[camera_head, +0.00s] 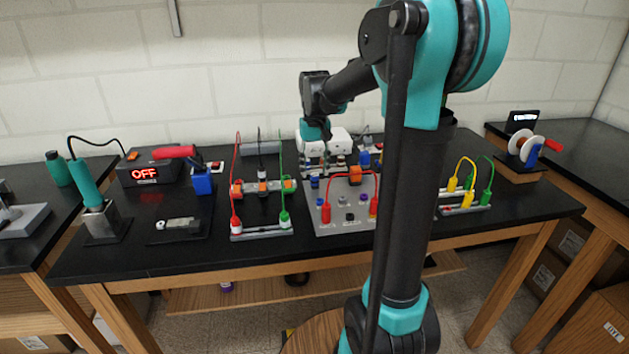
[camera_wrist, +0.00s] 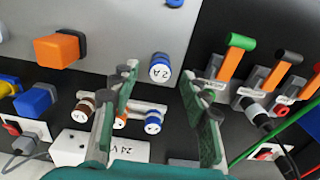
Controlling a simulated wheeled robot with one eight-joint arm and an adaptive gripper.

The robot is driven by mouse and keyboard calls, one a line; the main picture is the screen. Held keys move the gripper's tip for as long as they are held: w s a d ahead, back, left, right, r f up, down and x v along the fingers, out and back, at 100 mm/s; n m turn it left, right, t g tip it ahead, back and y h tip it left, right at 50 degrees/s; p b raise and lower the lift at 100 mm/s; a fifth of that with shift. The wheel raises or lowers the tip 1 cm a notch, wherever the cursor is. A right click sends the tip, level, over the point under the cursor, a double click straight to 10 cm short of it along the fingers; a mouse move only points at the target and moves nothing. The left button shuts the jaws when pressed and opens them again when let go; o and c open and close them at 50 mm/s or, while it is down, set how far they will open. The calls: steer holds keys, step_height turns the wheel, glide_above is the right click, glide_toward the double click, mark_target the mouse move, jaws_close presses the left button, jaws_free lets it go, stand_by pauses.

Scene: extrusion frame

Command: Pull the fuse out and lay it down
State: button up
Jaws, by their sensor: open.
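A blue-capped fuse marked 2 A (camera_wrist: 160,67) stands at the edge of the grey panel (camera_wrist: 120,22) in the wrist view. In the head view a small blue cap (camera_head: 315,181) at the panel's back left corner looks like it. My gripper (camera_wrist: 166,88) is open, with its two green fingers apart. The fuse shows beyond and between the fingertips; I see no contact. Behind it, a pale rack (camera_wrist: 150,107) holds brown, orange and blue capped fuses, partly hidden by the left finger. In the head view my gripper's fingertips are hard to make out.
An orange knob (camera_wrist: 57,50) and a blue knob (camera_wrist: 35,100) lie left in the wrist view. Orange switches with coloured tips (camera_wrist: 232,58) and leads stand right. A white box marked 24 V (camera_wrist: 85,148) is close below. The black bench (camera_head: 270,250) is clear along its front.

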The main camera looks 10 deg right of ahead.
mark_target(315, 174)
steer(key=shift+f, duration=1.4)
steer(key=shift+c, duration=0.3)
jaws_close()
steer(key=shift+r, duration=0.1)
steer(key=shift+r, duration=2.9)
